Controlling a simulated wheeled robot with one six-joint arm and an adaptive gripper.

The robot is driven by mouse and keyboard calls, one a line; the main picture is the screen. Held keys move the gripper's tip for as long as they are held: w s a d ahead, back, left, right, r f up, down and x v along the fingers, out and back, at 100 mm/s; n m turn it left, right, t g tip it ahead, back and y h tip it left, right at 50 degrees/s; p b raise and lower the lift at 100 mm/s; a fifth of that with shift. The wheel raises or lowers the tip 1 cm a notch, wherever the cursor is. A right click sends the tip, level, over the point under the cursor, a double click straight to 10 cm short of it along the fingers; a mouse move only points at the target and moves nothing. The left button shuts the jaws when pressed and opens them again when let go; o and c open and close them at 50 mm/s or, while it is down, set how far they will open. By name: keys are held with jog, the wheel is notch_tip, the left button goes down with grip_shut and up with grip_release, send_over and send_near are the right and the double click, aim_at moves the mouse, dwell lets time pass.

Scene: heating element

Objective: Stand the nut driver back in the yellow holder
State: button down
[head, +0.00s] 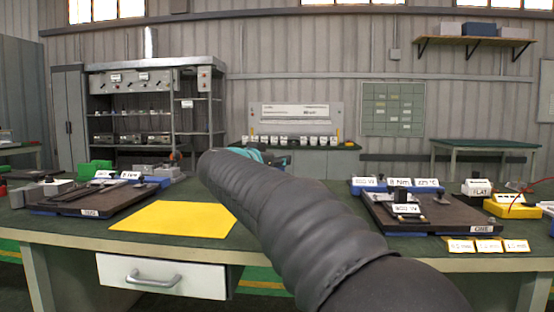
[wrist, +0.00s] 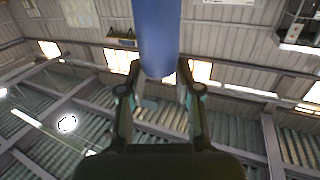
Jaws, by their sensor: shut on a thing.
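My gripper (wrist: 160,78) is shut on a long blue shaft or handle, the nut driver (wrist: 158,38), in the wrist view. The driver runs up from between the fingertips and out of the top of the picture, so its far end is hidden. In the head view my sleeved arm covers most of the gripper; only a teal bit shows behind it, and the driver is not visible. A yellow block (head: 505,210), possibly the holder, stands at the right end of the bench, well apart from my gripper. Its top is hard to make out.
A dark board with labelled blocks (head: 440,215) lies right of my arm. Another dark board (head: 90,197) lies at the left. A flat yellow sheet (head: 175,218) lies between, uncovered. A thin red wire (head: 528,186) rises near the yellow block. The wrist view faces roof and wall.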

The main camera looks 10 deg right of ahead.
jog(key=shift+f, duration=1.1)
jog(key=c, duration=0.7)
grip_release()
jog(key=shift+c, duration=0.2)
jog(key=shift+f, duration=0.15)
jog(key=v, duration=1.2)
